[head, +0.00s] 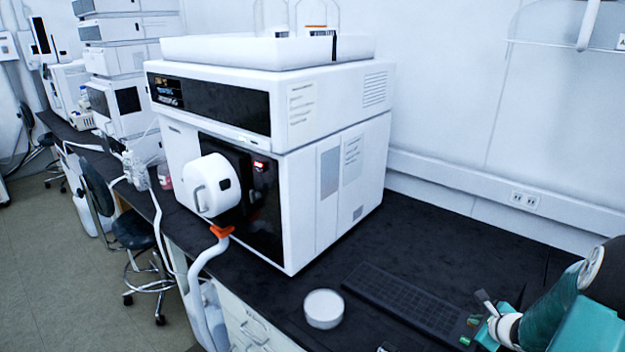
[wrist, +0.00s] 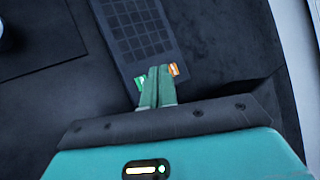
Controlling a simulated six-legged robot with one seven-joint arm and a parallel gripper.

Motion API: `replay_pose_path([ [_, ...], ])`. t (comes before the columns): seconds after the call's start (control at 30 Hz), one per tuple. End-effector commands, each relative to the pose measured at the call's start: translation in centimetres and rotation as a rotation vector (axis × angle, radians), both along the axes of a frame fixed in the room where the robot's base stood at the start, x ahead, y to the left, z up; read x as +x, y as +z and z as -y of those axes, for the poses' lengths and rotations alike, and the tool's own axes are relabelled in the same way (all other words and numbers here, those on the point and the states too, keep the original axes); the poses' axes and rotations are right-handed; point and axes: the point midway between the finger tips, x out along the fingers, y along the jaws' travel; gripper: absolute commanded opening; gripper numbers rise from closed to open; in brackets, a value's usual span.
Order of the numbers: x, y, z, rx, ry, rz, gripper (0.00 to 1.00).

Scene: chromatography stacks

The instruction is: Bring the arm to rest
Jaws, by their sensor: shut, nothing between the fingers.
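My gripper shows in the wrist view (wrist: 157,80), its two green fingers shut together with nothing between them. The fingers point toward the near end of a long black gridded panel, like a keyboard, on the dark bench. I cannot tell the height of the fingertips above it. In the head view my teal arm is at the lower right, near the same end of the panel. The fingers are not clear there.
The black gridded panel (head: 405,300) has small green (wrist: 140,83) and orange (wrist: 174,69) marks at its near end. A round white dish (head: 323,309) sits on the bench at the front edge. A large white instrument (head: 335,115) stands behind. Bare bench (head: 440,235) lies right of it.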

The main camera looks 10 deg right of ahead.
Motion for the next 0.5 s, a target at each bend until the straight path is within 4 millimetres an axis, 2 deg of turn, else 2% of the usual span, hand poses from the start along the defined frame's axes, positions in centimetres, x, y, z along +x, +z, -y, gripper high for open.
replay_pose_path([
  [0.07,0.7,1.0,-1.1,-0.024,0.049,0.004,0.0],
  [0.17,2.2,3.4,-4.0,-0.09,0.184,0.008,0.0],
  [0.33,4.3,9.2,-12.7,-0.271,0.553,0.008,0.0],
  [0.5,3.6,13.8,-21.5,-0.465,0.926,-0.006,0.0],
])
